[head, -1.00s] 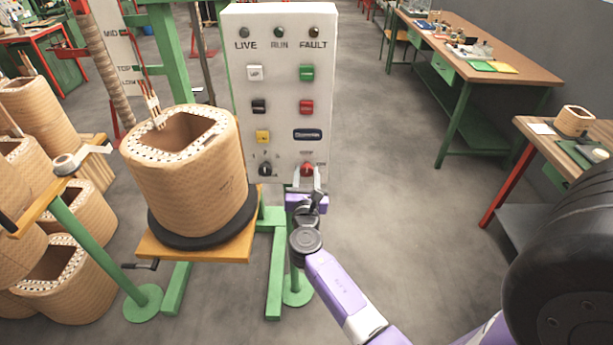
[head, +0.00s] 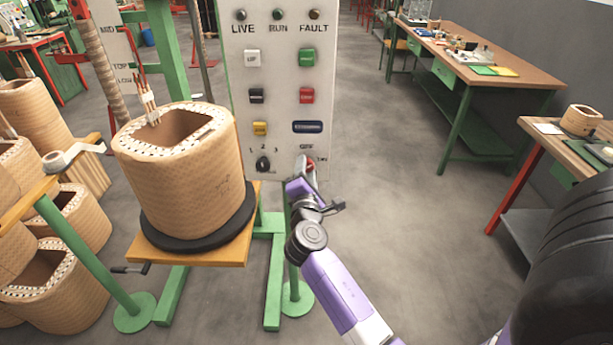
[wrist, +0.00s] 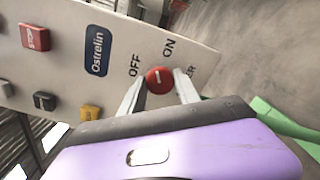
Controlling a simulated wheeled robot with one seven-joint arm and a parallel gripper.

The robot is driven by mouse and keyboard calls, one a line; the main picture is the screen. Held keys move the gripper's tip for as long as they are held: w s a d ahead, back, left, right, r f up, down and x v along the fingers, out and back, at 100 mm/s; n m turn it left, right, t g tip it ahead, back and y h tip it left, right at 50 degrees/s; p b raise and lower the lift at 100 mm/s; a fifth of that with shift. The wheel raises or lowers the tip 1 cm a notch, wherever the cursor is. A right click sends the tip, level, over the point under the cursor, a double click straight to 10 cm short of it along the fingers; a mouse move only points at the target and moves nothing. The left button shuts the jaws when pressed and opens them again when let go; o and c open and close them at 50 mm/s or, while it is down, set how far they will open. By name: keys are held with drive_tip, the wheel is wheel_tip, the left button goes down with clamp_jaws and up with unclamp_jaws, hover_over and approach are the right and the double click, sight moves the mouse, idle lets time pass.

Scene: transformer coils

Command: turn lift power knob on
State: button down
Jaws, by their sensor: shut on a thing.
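The power knob (wrist: 159,80) is a round red knob with a pale line across it, at the lower right of the white control panel (head: 281,60). In the wrist view, the labels OFF and ON stand beside it, and part of a third label shows. In the head view the knob (head: 311,165) is partly hidden by my gripper. My gripper (wrist: 158,88) is shut on the red knob, with one pale finger on each side of it. In the head view my gripper (head: 308,168) is tilted at the panel's lower right corner.
The panel also holds a black selector knob (head: 263,164), several push buttons and lamps. A large coil (head: 185,180) stands on a wooden platform to the left. A workbench (head: 480,60) is at the right. The floor between is clear.

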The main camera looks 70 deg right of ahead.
drive_tip(key=shift+f+m+b, duration=0.15)
drive_tip(key=shift+m+b, duration=2)
drive_tip(key=shift+m, duration=0.85)
drive_tip(key=c, duration=0.9)
unclamp_jaws()
drive_tip(key=shift+a, duration=0.15)
drive_tip(key=b+v, duration=0.1)
drive_tip(key=v, duration=0.6)
drive_tip(key=shift+a, duration=0.3)
